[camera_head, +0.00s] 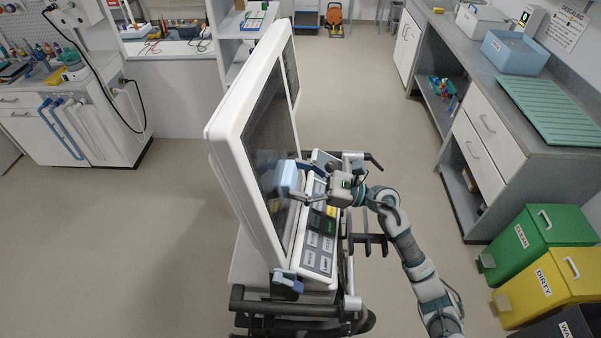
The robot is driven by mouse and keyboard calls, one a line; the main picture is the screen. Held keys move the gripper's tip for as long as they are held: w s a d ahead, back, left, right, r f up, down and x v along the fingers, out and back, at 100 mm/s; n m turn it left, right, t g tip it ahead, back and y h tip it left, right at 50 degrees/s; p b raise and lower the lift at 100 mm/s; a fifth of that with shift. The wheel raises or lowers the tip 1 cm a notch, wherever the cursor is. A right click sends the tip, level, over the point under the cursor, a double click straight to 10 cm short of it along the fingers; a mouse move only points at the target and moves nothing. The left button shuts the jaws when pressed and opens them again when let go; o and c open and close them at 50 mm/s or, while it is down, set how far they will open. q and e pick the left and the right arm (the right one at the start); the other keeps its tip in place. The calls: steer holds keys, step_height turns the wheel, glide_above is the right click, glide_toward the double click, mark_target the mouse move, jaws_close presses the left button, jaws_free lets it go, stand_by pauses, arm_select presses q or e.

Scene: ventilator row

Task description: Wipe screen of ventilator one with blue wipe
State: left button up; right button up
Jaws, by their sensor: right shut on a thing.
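The ventilator (224,120) stands in the middle, seen from the side, with its tall white-framed dark screen (264,135) facing right. A slanted panel of labelled keys (322,242) sits below the screen. My right gripper (296,180) reaches in from the right, in front of the screen's lower part. My left gripper is not in view.
Black handle bars (300,312) and grey rails surround the ventilator's base. Green (540,235) and yellow (550,285) bins stand at the lower right. A counter (490,75) with a blue tub (515,52) runs along the right. Floor is clear to the left.

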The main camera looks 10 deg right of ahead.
mark_target(291, 181)
steer(key=shift+s+a+p, duration=0.2)
steer(key=shift+s+a, duration=0.2)
steer(key=shift+s, duration=0.55)
steer(key=shift+s+a+p, duration=0.25)
steer(key=shift+s+a, duration=0.15)
steer(key=shift+s, duration=0.55)
steer(key=shift+s+a+p, duration=0.2)
steer(key=shift+s+a, duration=0.2)
steer(key=shift+s, duration=0.55)
steer(key=shift+w+a+r+p, duration=0.1)
steer(key=shift+r+p, duration=0.65)
steer(key=shift+r, duration=0.35)
steer(key=shift+w+f+b, duration=0.1)
steer(key=shift+w+b, duration=0.25)
steer(key=shift+b, duration=0.05)
steer(key=shift+w+d+f+b, duration=0.1)
steer(key=shift+w+d+b, duration=0.4)
steer(key=shift+w, duration=0.3)
steer(key=shift+w+d, duration=0.2)
steer(key=shift+w, duration=0.4)
steer(key=shift+w+d+b, duration=0.3)
steer(key=shift+w+b, duration=0.55)
steer(key=shift+b, duration=0.05)
steer(key=shift+w+d+b, duration=0.3)
steer(key=shift+w, duration=0.4)
steer(key=w+b, duration=0.1)
steer(key=w+d+b, duration=0.1)
steer(key=w, duration=0.1)
steer(key=shift+w+d, duration=0.15)
steer(key=shift+d, duration=0.05)
